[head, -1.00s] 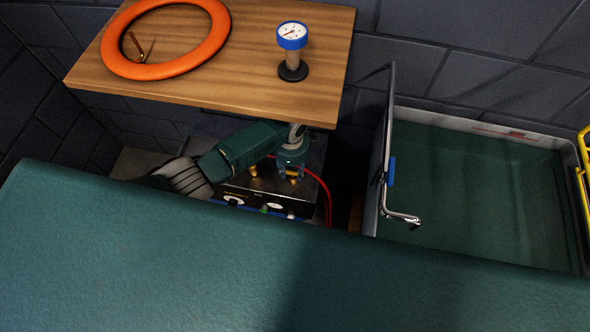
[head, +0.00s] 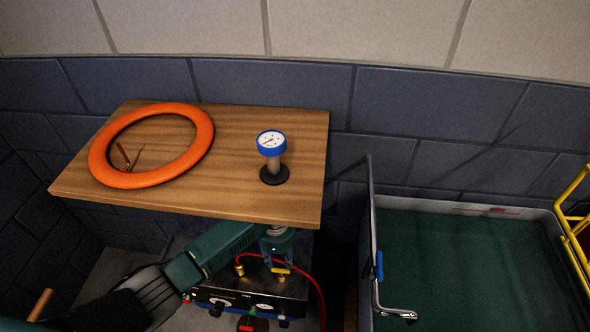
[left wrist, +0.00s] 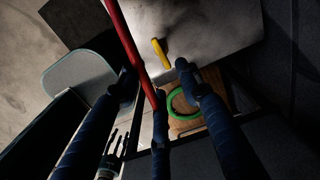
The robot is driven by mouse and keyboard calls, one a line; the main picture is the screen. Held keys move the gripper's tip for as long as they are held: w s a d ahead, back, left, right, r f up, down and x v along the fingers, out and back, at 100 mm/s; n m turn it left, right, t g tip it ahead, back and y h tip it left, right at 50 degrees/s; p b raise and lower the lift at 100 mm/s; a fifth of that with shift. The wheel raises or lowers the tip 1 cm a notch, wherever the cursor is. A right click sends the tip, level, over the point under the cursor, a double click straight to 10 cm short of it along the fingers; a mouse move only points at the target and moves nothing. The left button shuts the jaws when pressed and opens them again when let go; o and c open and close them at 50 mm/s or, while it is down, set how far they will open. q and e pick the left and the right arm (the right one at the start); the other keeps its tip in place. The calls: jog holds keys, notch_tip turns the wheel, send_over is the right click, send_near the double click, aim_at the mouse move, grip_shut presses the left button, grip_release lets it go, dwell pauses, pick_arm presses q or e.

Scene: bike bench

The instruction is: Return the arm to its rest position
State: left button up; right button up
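My left arm comes in from the lower left in the head view. Its dark green gripper (head: 278,268) points down beneath the front edge of the wooden top, over a metal box (head: 235,297) with knobs. A small yellow handle (head: 281,270) shows by the fingertips. In the left wrist view the blue fingers (left wrist: 156,80) are spread with nothing gripped between them. The yellow handle (left wrist: 160,52) lies beyond the tips, and a red hose (left wrist: 130,45) crosses in front. My right gripper is not in view.
A green-floored bin (head: 460,212) with an upright panel (head: 371,230) stands right. A brick wall is behind.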

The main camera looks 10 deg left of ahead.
pick_arm(q)
jog(key=s+d+r+n+t+h, duration=0.1)
jog(key=s+d+r+n+h, duration=0.15)
jog(key=s+n, duration=0.6)
jog(key=s+a+r+n+t+y, duration=0.25)
jog(key=s+a+r+n, duration=0.45)
jog(key=s+a+r, duration=0.45)
jog(key=s+a+f+g, duration=0.1)
jog(key=s+f, duration=0.1)
jog(key=f, duration=1.2)
jog(key=s+f, duration=0.2)
jog(key=f, duration=1.2)
jog(key=s+a+f, duration=0.1)
jog(key=s+f, duration=0.7)
jog(key=s+a+f+g, duration=0.1)
jog(key=s+a+f, duration=0.1)
jog(key=s+f, duration=0.6)
jog(key=shift+s+a+f, duration=0.15)
jog(key=shift+s+a, duration=0.1)
jog(key=shift+s, duration=0.3)
jog(key=shift+m+g, duration=0.25)
